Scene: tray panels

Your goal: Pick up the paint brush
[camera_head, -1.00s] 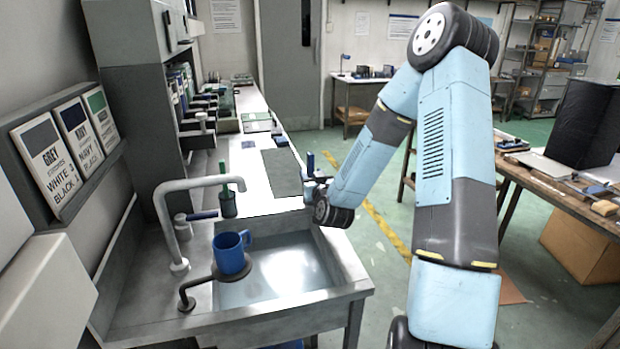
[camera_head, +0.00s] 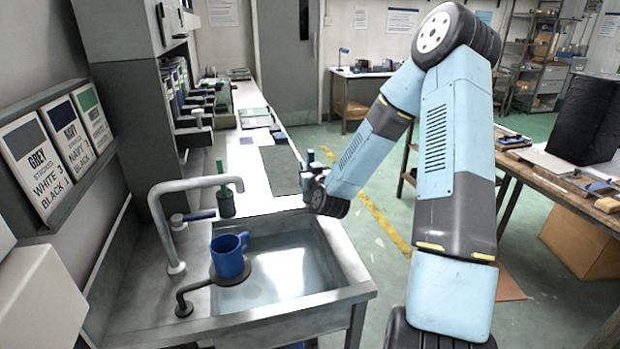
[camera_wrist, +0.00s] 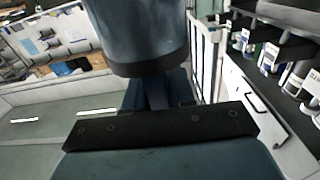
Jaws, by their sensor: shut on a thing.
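My gripper (camera_head: 311,178) is at the right edge of the long bench, just behind the sink, and is small in the head view. It is shut on a thin upright dark blue piece (camera_head: 310,156) that sticks up above it, which I take to be the paint brush. Its lower part is hidden by my gripper and wrist. In the wrist view a large dark blue-grey rounded shape (camera_wrist: 140,35) fills the top middle, close to the camera; I cannot tell what it is. The fingertips cannot be made out there.
A metal sink (camera_head: 290,318) with a tap (camera_head: 160,215) and a blue mug (camera_head: 229,262) is in front. A grey mat (camera_head: 282,170) lies on the bench. A cluttered table (camera_head: 550,185) is at the right.

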